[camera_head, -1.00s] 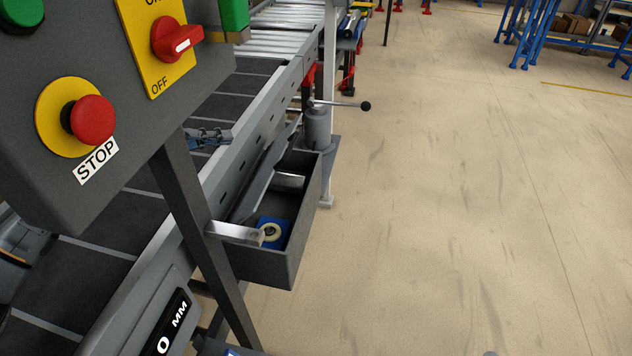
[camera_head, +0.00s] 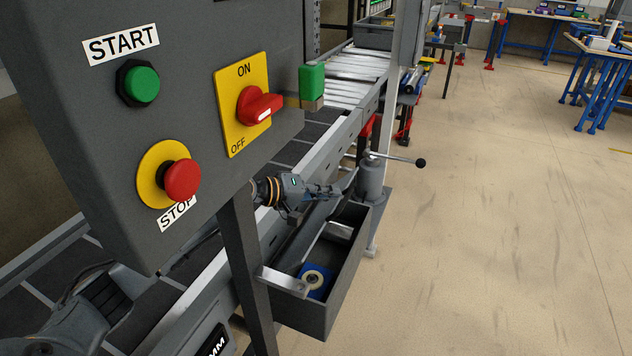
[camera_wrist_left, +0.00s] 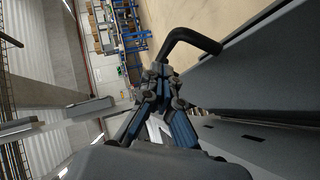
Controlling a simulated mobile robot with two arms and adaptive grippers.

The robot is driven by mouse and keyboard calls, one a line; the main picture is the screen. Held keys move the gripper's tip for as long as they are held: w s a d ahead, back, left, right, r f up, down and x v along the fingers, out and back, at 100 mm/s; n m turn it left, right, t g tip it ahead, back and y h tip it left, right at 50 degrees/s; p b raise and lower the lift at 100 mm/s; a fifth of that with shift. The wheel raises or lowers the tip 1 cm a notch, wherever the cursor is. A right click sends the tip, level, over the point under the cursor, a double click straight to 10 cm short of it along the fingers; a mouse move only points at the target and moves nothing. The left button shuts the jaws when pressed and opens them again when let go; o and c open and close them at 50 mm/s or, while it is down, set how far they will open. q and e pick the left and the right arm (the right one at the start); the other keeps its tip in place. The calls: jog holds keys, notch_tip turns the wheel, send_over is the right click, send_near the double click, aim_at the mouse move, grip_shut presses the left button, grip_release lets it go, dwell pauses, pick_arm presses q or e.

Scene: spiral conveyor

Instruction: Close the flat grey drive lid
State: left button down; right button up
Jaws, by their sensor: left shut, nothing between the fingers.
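The flat grey drive lid (camera_head: 313,234) stands raised and tilted along the conveyor side of an open dark grey drive box (camera_head: 340,300) in the head view. A blue part with a cream ring (camera_head: 314,279) shows inside the box. My left gripper (camera_head: 335,191) is shut and empty, at the far upper part of the lid. I cannot tell whether it touches the lid. In the left wrist view its shut fingers (camera_wrist_left: 162,88) are close to a black bent bar (camera_wrist_left: 192,38). My right gripper is not in view.
A control panel (camera_head: 205,60) with START, STOP and ON/OFF controls stands at the near left, its post (camera_head: 245,270) in front of the box. A clamp lever with a black ball (camera_head: 420,162) sticks out beyond the box. The floor (camera_head: 490,250) to the right is clear.

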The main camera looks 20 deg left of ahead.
pick_arm(q)
jog(key=shift+d+f, duration=0.45)
jog(key=shift+d, duration=0.2)
jog(key=shift+d+f, duration=0.4)
jog(key=shift+d, duration=0.25)
